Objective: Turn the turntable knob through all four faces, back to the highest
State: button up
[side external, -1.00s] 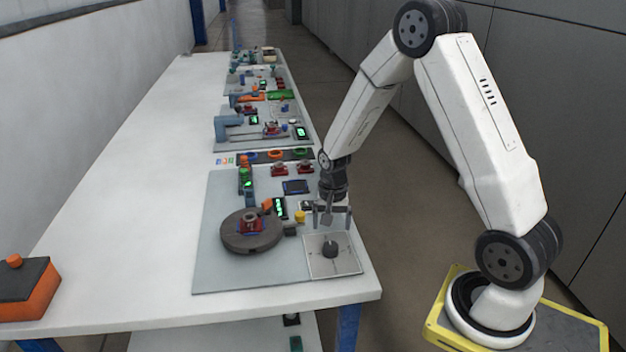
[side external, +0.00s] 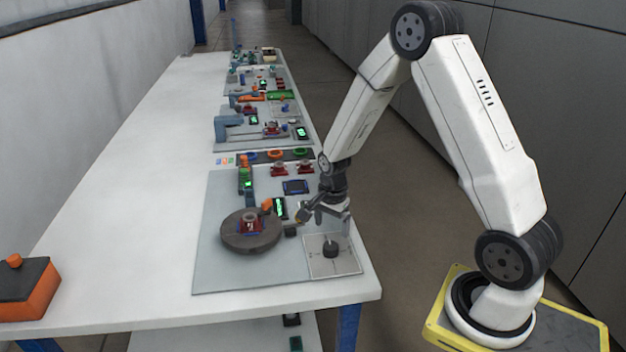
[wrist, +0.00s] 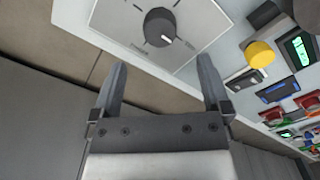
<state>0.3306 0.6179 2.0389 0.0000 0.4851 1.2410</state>
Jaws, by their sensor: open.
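The dark round knob (side external: 331,249) stands on a pale square plate (side external: 347,268) at the bench's near right corner. In the wrist view the knob (wrist: 160,27) shows a white pointer mark aimed down and right, with ticks and small lettering around it that I cannot read surely. The dark round turntable (side external: 235,243) lies left of the plate and carries a red and blue part (side external: 250,224). My gripper (side external: 327,213) is open and empty, above and behind the knob, apart from it. In the wrist view the fingers of my gripper (wrist: 162,63) point toward the knob, one to each side.
An orange part (side external: 267,206) stands at the turntable's rim. More stations run along the bench behind. An orange and black box (side external: 27,290) sits at far left.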

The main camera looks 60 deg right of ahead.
aim_at(331, 245)
jog(key=shift+f, duration=3.55)
jog(key=c, duration=1.3)
